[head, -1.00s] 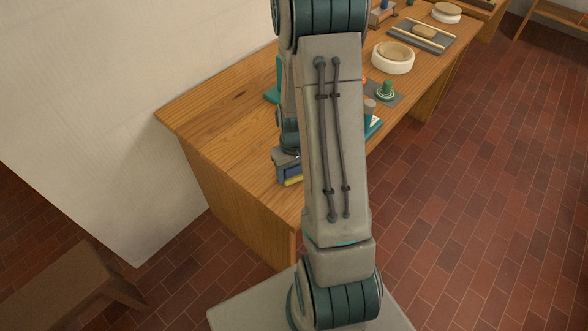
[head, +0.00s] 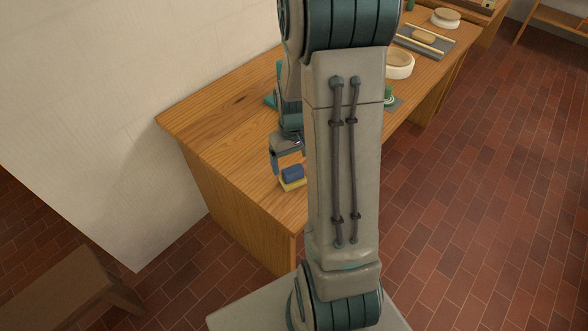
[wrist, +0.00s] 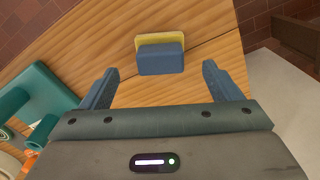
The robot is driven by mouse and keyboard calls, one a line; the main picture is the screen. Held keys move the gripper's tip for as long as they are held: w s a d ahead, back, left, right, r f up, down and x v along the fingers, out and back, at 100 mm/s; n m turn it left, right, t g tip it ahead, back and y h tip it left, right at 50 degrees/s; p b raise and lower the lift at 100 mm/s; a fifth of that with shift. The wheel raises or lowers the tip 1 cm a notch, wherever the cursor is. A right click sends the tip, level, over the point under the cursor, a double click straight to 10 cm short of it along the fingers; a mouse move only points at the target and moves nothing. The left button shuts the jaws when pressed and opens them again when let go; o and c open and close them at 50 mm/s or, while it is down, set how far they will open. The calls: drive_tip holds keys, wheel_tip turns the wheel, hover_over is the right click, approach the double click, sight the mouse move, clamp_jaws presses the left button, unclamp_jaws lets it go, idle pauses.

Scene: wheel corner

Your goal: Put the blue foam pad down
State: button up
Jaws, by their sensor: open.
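The blue foam pad (head: 292,173) rests on top of a yellow pad (head: 292,185) near the front edge of the wooden table, partly hidden by my arm in the head view. In the wrist view the blue pad (wrist: 161,59) lies ahead of my fingertips, with a strip of the yellow pad (wrist: 158,39) showing past it. My gripper (wrist: 160,82) is open and empty.
The wooden table (head: 220,120) is clear to the left of the pads. A teal object (wrist: 45,95) stands at the left in the wrist view. A white round bowl (head: 400,66) and a grey tray (head: 440,47) stand farther back.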

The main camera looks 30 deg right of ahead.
sight(293, 170)
wheel_tip(293, 170, up, 5)
drive_tip(key=shift+a+r, duration=0.1)
drive_tip(key=s+a+r+t, duration=0.3)
drive_tip(key=s+a+r, duration=0.8)
drive_tip(key=s+r, duration=0.1)
drive_tip(key=shift+s+a+n, duration=0.2)
drive_tip(key=shift+a+n, duration=0.1)
drive_tip(key=shift+a, duration=0.05)
drive_tip(key=shift+r, duration=0.1)
drive_tip(key=shift+c, duration=0.2)
idle(0.5)
